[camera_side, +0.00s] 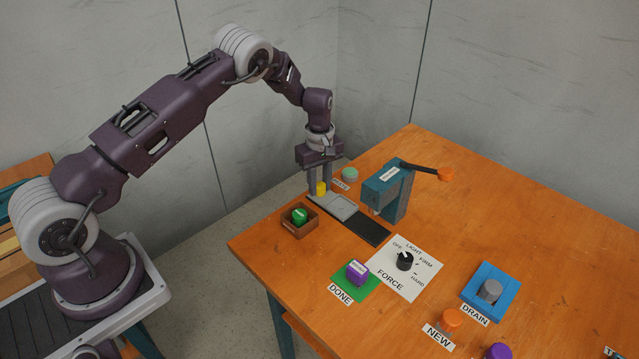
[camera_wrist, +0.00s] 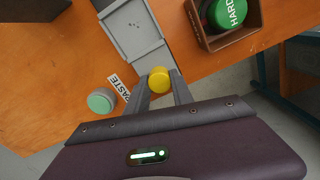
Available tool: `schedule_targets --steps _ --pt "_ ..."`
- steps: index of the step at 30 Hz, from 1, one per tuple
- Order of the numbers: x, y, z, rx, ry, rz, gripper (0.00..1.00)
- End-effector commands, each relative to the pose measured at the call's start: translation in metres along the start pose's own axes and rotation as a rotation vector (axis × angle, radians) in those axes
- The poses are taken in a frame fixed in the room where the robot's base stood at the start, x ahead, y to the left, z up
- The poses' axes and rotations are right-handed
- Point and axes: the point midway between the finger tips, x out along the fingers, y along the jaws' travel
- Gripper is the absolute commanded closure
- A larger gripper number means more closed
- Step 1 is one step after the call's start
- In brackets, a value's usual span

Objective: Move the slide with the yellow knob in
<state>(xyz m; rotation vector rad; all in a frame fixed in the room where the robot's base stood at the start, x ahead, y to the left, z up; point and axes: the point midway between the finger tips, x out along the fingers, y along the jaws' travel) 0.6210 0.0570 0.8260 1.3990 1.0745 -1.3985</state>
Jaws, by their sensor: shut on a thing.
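The grey slide (camera_side: 341,206) lies at the outer end of a dark track (camera_side: 366,231) on the orange table, apart from the teal press (camera_side: 385,190). Its yellow knob (camera_side: 321,187) sits at the slide's end near the table's far left edge. My gripper (camera_side: 320,189) points down and is shut on the yellow knob. In the wrist view the yellow knob (camera_wrist: 159,79) shows between my two fingertips (camera_wrist: 159,88). The slide's grey tray (camera_wrist: 135,28) extends away from it there. The knob's lower part is hidden.
A brown box with a green HARD piece (camera_side: 299,215) stands beside the slide. A pale green PASTE button (camera_side: 350,174) is on the other side. The press has an orange-tipped lever (camera_side: 445,174). The FORCE dial (camera_side: 404,261) and purple DONE block (camera_side: 357,271) stand nearer the front.

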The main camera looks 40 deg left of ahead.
Motion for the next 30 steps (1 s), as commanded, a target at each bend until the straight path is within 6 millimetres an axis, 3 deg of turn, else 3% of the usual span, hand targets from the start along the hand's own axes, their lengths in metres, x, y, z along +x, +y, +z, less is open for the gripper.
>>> schedule_targets --steps 12,24,30 --pt "-0.001 0.002 0.005 0.002 0.000 0.001 1.00" --pt "-0.001 0.025 0.090 0.004 -0.001 0.001 1.00" --pt "-0.001 0.028 0.103 0.001 -0.002 0.002 1.00"
